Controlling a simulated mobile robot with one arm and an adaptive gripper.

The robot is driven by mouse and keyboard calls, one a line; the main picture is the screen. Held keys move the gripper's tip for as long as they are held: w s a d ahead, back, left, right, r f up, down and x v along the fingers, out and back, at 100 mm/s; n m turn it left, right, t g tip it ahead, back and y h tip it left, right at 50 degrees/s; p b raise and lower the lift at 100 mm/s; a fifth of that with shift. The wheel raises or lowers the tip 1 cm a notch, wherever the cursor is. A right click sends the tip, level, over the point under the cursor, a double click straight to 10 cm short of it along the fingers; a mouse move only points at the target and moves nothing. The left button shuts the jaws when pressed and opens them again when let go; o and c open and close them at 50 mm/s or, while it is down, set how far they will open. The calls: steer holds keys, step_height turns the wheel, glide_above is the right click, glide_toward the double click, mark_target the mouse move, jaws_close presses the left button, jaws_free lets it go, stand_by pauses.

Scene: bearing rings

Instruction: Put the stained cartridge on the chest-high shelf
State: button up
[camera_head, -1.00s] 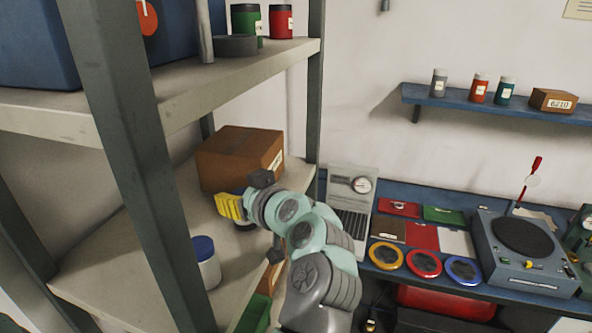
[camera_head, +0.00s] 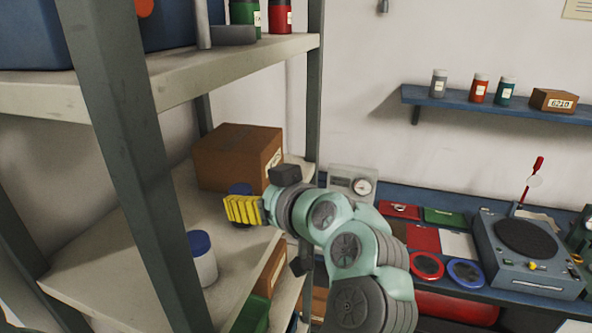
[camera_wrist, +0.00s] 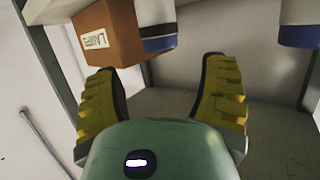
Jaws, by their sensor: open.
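Two white cartridges with blue caps stand on the middle shelf (camera_head: 110,262). One (camera_head: 203,262) is in the open, nearer and to the left; it also shows at the upper right of the wrist view (camera_wrist: 302,12). The other (camera_head: 239,188) is beside a brown box and mostly hidden behind my gripper (camera_head: 243,210). In the wrist view this cartridge (camera_wrist: 157,14) appears beyond and between the yellow fingertips (camera_wrist: 163,68), not touched, with a dark band by its cap. I cannot tell whether that is a stain. My gripper is open and empty.
The brown box (camera_head: 232,158) stands close behind the gripper. A grey rack post (camera_head: 135,150) is in front at left. The upper shelf (camera_head: 215,68) holds jars and blue bins. A workbench with a turntable-like device (camera_head: 525,240) is at right, below a blue wall shelf (camera_head: 425,98).

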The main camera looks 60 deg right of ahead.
steer(key=b+v, duration=0.1)
steer(key=v, duration=0.4)
steer(key=shift+s+a+r+b, duration=0.1)
steer(key=shift+s+b, duration=0.1)
steer(key=shift+b, duration=0.2)
